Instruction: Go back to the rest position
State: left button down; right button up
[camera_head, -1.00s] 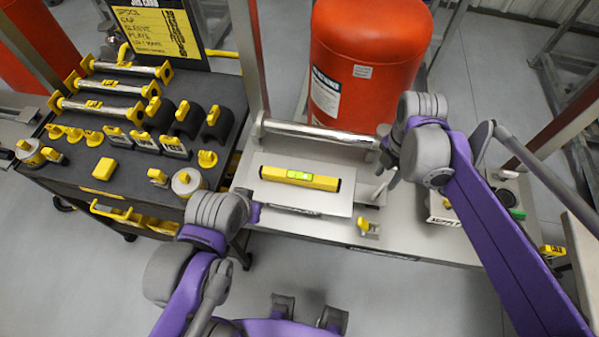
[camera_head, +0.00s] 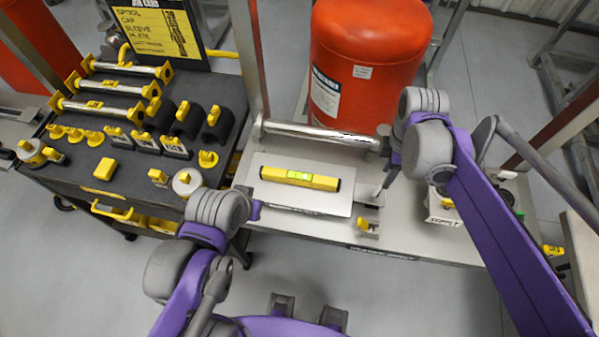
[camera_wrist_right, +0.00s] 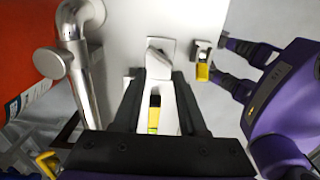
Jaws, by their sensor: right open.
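My right gripper (camera_wrist_right: 163,85) is open and empty in the right wrist view. Its two dark fingers frame part of the yellow level beyond them.
A metal pipe (camera_head: 315,132) lies along the bench's back, before a red tank (camera_head: 366,65). A yellow-tipped fitting (camera_head: 368,225) is on the bench front. A dark cart (camera_head: 120,172) with spools and yellow-handled parts stands left. A labelled box (camera_head: 443,215) sits right. Floor in front is open.

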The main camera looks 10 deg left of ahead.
dwell(0.5)
jog(key=s+d+f+m+t, duration=0.1)
jog(key=s+d+m+t, duration=0.1)
jog(key=s+m, duration=0.4)
jog(key=s+d+f+m+t, duration=0.1)
jog(key=s+d+m+t, duration=0.2)
jog(key=s+m, duration=0.4)
jog(key=d+m, duration=0.1)
jog(key=m, duration=0.4)
jog(key=shift+s+d+f+m+t, duration=0.25)
jog(key=shift+d+f+m+t, duration=0.05)
jog(key=shift+d+f, duration=0.05)
dwell(0.4)
